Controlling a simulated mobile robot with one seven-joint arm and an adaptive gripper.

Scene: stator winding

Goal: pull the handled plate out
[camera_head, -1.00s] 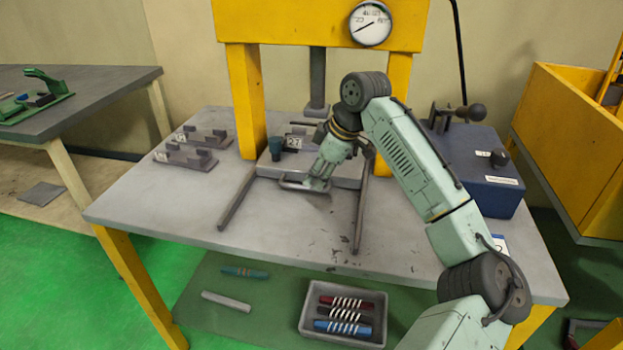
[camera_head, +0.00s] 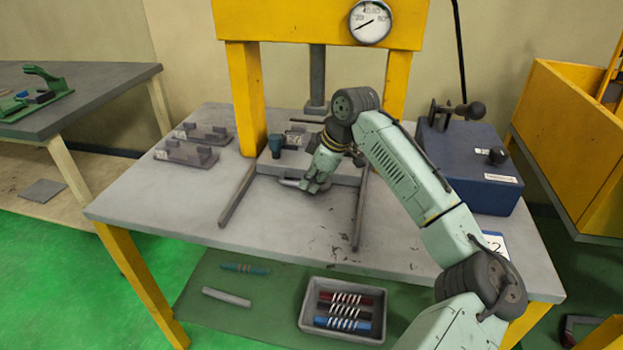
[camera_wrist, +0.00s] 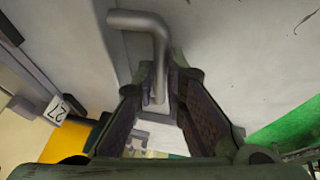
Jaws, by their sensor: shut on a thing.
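The handled plate (camera_head: 268,168) is a grey plate lying flat between two dark rails, under the yellow press frame. Its grey bar handle (camera_head: 289,183) sticks out at the front edge. My gripper (camera_head: 315,187) reaches down over the right part of the handle and is shut on it. In the wrist view the bent handle bar (camera_wrist: 152,30) runs between the two fingers of my gripper (camera_wrist: 165,85). A teal cylindrical part (camera_head: 276,145) and a small numbered tag (camera_head: 294,140) sit on the plate. My gripper hides the handle's right end.
Two dark rails, left (camera_head: 237,195) and right (camera_head: 360,215), run toward the table's front edge. Grey fixtures (camera_head: 187,152) stand at left, a blue box (camera_head: 475,165) at right. The press ram (camera_head: 317,80) hangs behind the plate. The table in front is clear.

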